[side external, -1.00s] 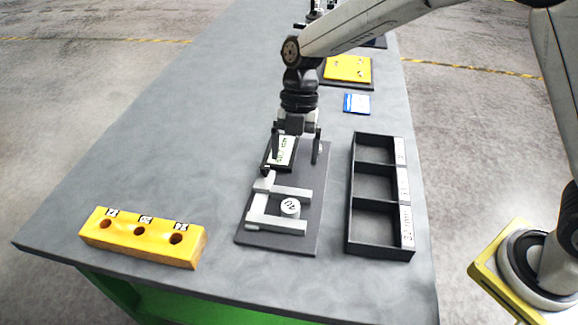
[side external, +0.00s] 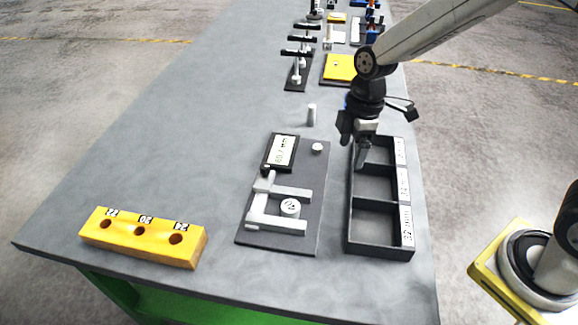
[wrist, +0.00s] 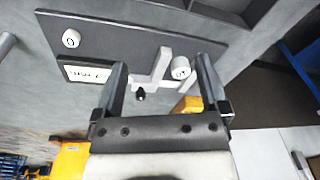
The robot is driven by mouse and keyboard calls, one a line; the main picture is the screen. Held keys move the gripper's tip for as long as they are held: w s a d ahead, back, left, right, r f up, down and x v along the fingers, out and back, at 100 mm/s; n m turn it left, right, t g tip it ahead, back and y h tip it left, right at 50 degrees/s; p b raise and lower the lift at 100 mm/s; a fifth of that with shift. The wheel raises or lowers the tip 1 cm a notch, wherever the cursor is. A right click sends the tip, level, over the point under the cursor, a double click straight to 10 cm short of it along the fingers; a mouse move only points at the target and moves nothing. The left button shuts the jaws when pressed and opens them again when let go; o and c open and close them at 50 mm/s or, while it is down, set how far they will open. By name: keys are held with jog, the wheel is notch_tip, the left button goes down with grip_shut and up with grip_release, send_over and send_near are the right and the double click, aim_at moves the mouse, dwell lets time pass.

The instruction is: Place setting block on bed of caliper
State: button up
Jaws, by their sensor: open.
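The caliper (side external: 264,205) lies on a dark plate (side external: 277,241), its dark-framed display (side external: 281,151) at the far end. A white cylinder with a marked top (side external: 290,208) stands between its grey jaws; it also shows in the wrist view (wrist: 181,69). A smaller white disc (side external: 317,148) sits at the plate's far right corner, marked 0 in the wrist view (wrist: 71,38). I cannot tell which piece is the setting block. My gripper (side external: 361,161) is over the far part of the black tray, right of the plate. Its fingers are apart and empty in the wrist view (wrist: 161,64).
The black tray (side external: 350,238) has three compartments with labels along its right side; they look empty. A yellow block (side external: 142,240) with three labelled holes stands at front left. A grey pin (side external: 311,115) stands beyond the plate. More fixtures line the far table. The left tabletop is clear.

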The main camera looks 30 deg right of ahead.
jog(key=shift+s+d+f+m+t+h, duration=0.25)
jog(key=shift+s+d+m+t, duration=0.2)
jog(key=shift+s+d+m, duration=1.4)
jog(key=shift+s+d+f+m+t+h, duration=0.25)
jog(key=shift+s+d+m+t, duration=0.45)
jog(key=shift+m, duration=2)
jog(key=shift+s+d+f+m+t+h, duration=0.15)
jog(key=shift+s+d+m+t+h, duration=0.15)
jog(key=shift+s+d+m, duration=1.4)
jog(key=shift+a+m, duration=0.35)
jog(key=shift+m, duration=0.2)
